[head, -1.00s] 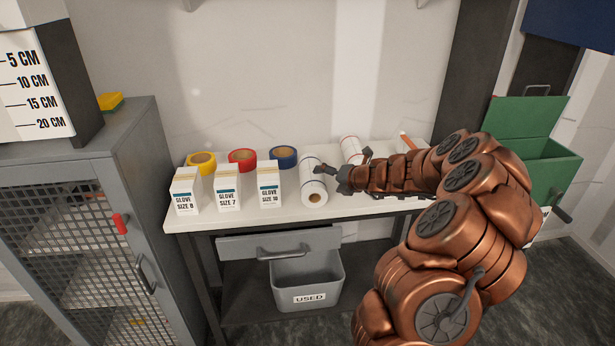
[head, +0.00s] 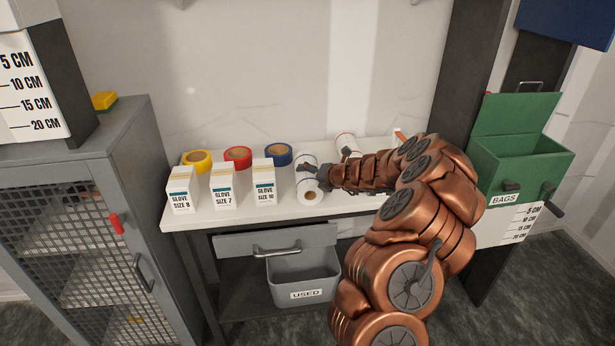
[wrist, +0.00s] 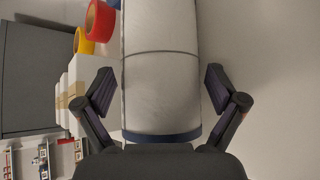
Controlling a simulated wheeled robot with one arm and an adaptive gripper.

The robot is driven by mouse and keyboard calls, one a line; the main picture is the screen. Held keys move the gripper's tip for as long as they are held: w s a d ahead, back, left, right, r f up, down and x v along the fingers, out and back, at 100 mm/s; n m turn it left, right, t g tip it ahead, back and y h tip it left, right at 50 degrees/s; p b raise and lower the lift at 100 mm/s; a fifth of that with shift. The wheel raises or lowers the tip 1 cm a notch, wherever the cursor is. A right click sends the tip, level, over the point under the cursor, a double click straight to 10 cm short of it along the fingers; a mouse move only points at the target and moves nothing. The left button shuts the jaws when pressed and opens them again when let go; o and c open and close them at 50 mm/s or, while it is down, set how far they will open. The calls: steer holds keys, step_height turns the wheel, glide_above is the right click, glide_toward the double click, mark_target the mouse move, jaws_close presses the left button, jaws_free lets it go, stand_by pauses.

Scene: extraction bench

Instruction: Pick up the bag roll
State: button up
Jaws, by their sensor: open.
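A white roll with a dark blue end band (head: 310,196) lies on the white bench, its open core facing the front. It looks like a bag roll, but no label shows. In the wrist view the same white roll (wrist: 160,105) fills the middle, between the spread fingers. My gripper (head: 309,170) is over this roll in the head view and hides part of its top. In the wrist view my gripper (wrist: 159,82) is open, with a gap on each side of the roll.
Glove boxes (head: 222,186) stand left of the roll on the bench (head: 225,213). Yellow, red and blue tape rolls (head: 237,157) lie behind them. A green box labelled BAGS (head: 525,165) is at right. A grey USED bin (head: 305,275) sits below. A grey mesh cabinet (head: 130,130) stands left.

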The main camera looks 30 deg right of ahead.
steer(key=c, duration=1.2)
steer(key=shift+r, duration=0.1)
